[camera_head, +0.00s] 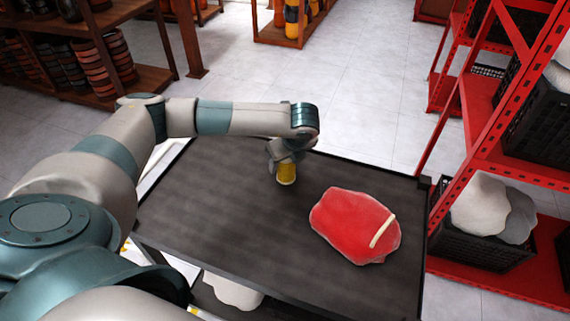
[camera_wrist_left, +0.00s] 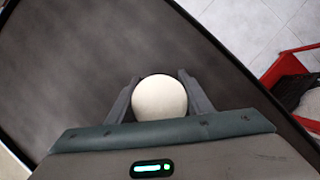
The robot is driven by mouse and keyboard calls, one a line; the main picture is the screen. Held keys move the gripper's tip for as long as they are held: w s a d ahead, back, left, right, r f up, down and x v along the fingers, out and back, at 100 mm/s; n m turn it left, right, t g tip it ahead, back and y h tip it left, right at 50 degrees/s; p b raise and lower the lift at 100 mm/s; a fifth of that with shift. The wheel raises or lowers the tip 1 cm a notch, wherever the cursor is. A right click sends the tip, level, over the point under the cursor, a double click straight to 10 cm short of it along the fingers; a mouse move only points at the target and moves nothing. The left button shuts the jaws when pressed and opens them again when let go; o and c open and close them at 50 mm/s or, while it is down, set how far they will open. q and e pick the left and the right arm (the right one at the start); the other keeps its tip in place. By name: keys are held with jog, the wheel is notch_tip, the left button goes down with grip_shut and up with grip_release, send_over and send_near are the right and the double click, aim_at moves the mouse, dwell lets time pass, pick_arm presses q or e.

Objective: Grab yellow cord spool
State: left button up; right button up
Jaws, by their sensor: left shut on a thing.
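The yellow cord spool (camera_head: 286,174) is at the far side of the dark table (camera_head: 200,210) in the head view, under my left gripper (camera_head: 284,160). In the left wrist view its round pale end (camera_wrist_left: 160,98) sits between the two fingers of my left gripper (camera_wrist_left: 160,88). The gripper is shut on the spool. Whether the spool touches the tabletop is hard to tell. My right gripper is not in view.
A red bag-like thing with a pale strip (camera_head: 345,225) lies on the table to the right of the spool. A red shelf rack (camera_head: 500,150) with black crates stands to the right. Brown shelves (camera_head: 100,60) stand at the back left. The table's left and front middle are clear.

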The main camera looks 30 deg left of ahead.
pick_arm(q)
jog(key=shift+r, duration=0.1)
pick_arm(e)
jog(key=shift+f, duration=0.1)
pick_arm(q)
jog(key=shift+r+b, duration=0.45)
jog(key=r+b, duration=0.2)
jog(key=r, duration=0.1)
jog(key=shift+w+d, duration=0.15)
jog(key=shift+w, duration=0.25)
pick_arm(e)
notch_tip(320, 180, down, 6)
jog(key=b, duration=0.3)
pick_arm(q)
jog(key=w+d+r+b, duration=0.1)
jog(key=w+d+r, duration=0.3)
jog(key=w+r, duration=0.3)
jog(key=w, duration=0.3)
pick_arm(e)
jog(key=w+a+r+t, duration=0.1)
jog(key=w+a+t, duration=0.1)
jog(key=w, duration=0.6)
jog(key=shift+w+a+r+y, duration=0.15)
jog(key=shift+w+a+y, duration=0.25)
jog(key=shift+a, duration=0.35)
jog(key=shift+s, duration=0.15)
